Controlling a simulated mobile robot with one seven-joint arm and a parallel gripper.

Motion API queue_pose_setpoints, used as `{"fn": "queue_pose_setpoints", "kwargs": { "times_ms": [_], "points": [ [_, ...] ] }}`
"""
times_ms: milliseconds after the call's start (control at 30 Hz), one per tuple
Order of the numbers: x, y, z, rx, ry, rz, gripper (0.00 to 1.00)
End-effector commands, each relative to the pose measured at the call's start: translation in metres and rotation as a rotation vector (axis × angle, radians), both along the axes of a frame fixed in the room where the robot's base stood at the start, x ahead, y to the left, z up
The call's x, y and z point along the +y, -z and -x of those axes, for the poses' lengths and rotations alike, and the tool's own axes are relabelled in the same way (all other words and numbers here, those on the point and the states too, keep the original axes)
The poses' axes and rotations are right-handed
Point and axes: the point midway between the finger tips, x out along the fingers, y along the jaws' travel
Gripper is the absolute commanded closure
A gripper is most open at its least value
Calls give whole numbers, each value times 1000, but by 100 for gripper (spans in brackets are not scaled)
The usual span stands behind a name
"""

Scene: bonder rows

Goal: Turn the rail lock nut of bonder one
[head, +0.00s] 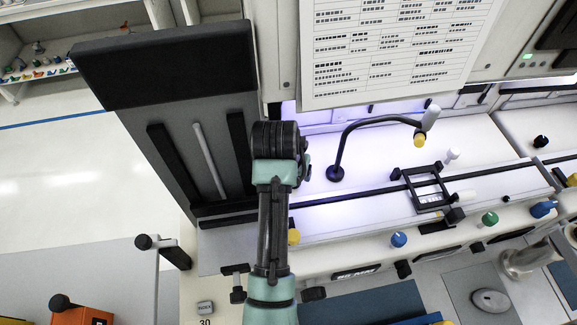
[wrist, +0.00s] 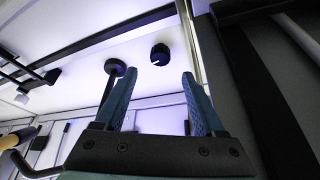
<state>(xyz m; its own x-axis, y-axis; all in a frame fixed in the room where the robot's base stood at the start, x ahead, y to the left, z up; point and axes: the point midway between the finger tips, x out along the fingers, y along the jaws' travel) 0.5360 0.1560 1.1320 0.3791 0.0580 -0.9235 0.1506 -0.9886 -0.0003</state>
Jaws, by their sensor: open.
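A round black knob (wrist: 160,54) with a small pale mark, which looks like the rail lock nut, sits on the white surface in the wrist view. My gripper (wrist: 158,75) is open, with its two blue ribbed fingers spread. The knob shows in the gap between the fingertips, slightly beyond them. I see no contact, and the exact distance is hard to judge. In the head view my arm and its dark wrist cover this spot, so the knob and the fingers are hidden there. The bonder's white deck (head: 355,190) and its dark rail (head: 345,197) show to the right of my arm.
A black gooseneck (head: 337,172) rises from the deck beside my wrist; its round base (wrist: 115,67) is close to the left finger. A tall grey panel (head: 190,150) stands left of my arm. A black frame (head: 427,188) and coloured knobs lie further right.

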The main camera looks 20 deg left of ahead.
Motion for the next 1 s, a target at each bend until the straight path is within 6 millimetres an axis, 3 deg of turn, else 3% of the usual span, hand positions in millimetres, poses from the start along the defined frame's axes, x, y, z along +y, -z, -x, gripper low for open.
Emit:
{"fn": "queue_pose_setpoints", "kwargs": {
  "times_ms": [200, 400, 833, 1000],
  "points": [
    [-2, -34, 14, -4, -1, -1, 29],
    [-3, -52, 21, -2, -1, -1, 29],
    [-3, -53, 22, 4, -14, 3, 29],
    [-4, -41, 14, 34, -154, 23, 29]
  ]
}}
